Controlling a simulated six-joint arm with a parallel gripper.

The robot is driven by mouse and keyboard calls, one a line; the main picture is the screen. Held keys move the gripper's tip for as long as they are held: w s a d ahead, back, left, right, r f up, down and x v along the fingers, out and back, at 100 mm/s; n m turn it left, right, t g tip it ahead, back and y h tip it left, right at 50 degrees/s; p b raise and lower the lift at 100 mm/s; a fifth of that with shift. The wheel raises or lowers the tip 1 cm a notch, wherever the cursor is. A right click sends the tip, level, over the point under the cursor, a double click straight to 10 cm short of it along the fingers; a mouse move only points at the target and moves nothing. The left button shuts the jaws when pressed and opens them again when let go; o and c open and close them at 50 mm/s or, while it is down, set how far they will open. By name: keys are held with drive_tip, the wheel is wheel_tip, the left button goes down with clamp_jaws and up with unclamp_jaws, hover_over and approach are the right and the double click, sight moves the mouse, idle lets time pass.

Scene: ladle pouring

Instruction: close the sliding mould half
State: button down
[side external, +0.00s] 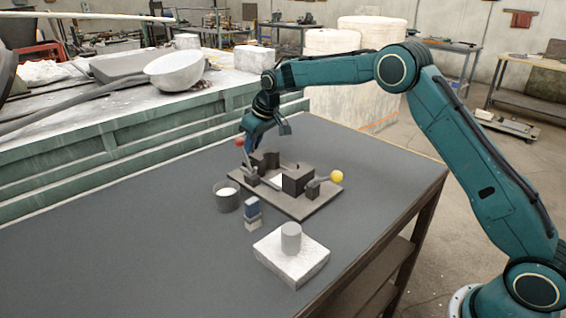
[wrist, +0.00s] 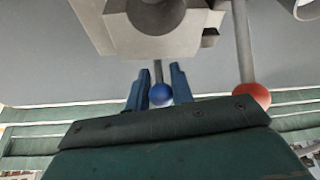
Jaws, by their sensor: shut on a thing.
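The mould stands on a flat base plate (side external: 313,206) on the dark table. One dark mould half (side external: 266,159) is at the back left and the other (side external: 297,178) at the front right, with a gap between them. In the wrist view the nearer half (wrist: 115,30) shows a rounded hollow, and a rod runs from it to a blue ball knob (wrist: 161,95). My gripper (wrist: 158,70) is shut on this knob, one blue finger on each side. In the side view my gripper (side external: 248,146) is at the mould's left end, and the blue knob is hidden.
A red knob on a lever (wrist: 252,95) is just right of my gripper in the wrist view. A yellow knob (side external: 337,176) is at the mould's right end.

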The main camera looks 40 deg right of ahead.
drive_tip(key=shift+s+d, duration=0.2)
drive_tip(key=shift+s, duration=3.85)
drive_tip(key=c, duration=1.3)
unclamp_jaws()
drive_tip(key=shift+s, duration=0.1)
drive_tip(key=shift+r, duration=0.15)
drive_tip(key=v, duration=1.3)
drive_tip(key=shift+s+d+r, duration=0.1)
drive_tip(key=shift+s+r, duration=0.05)
drive_tip(key=shift+r, duration=0.1)
drive_tip(key=shift+s, duration=0.1)
